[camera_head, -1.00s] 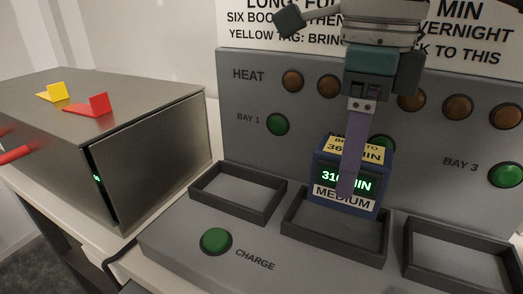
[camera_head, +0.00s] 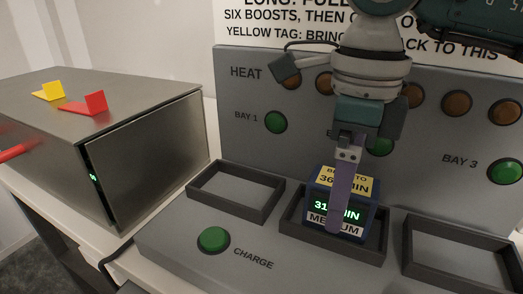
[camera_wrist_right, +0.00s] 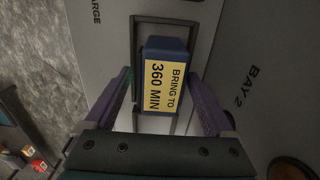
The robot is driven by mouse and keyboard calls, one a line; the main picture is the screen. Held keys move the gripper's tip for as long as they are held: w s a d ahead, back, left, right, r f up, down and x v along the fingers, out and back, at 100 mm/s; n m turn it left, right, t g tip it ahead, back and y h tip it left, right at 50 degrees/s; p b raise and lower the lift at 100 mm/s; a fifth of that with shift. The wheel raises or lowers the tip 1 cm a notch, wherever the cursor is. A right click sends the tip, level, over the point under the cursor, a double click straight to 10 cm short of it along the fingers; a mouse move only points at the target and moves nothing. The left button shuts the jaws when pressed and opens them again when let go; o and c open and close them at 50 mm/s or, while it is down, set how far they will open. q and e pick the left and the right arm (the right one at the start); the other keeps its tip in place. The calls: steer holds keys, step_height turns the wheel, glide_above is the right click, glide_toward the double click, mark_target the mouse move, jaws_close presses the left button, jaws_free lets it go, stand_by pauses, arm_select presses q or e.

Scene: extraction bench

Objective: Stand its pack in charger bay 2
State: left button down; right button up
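The pack (camera_head: 375,214) is a blue block with a yellow "bring to 360 min" label on top, a lit green display and a "MEDIUM" label. It stands upright inside the dark frame of the middle bay, bay 2 (camera_head: 290,228). My right gripper (camera_head: 340,225) points down over it, one purple finger in front of its display side. In the right wrist view, the fingers straddle the pack (camera_wrist_right: 165,85) with a gap on each side, so the gripper (camera_wrist_right: 160,75) looks open. The far finger is hidden in the head view. My left gripper is out of view.
Empty bay frames stand left (camera_head: 236,193) and right (camera_head: 462,252) of the pack. A green charge button (camera_head: 213,240) is front left. The upright panel (camera_head: 240,100) with heat buttons rises close behind. A metal box (camera_head: 145,160) with yellow and red tags stands at left.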

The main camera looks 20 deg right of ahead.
step_height(320, 180, up, 12)
steer(key=shift+r+p, duration=0.15)
steer(key=shift+p, duration=0.25)
stand_by(0.3)
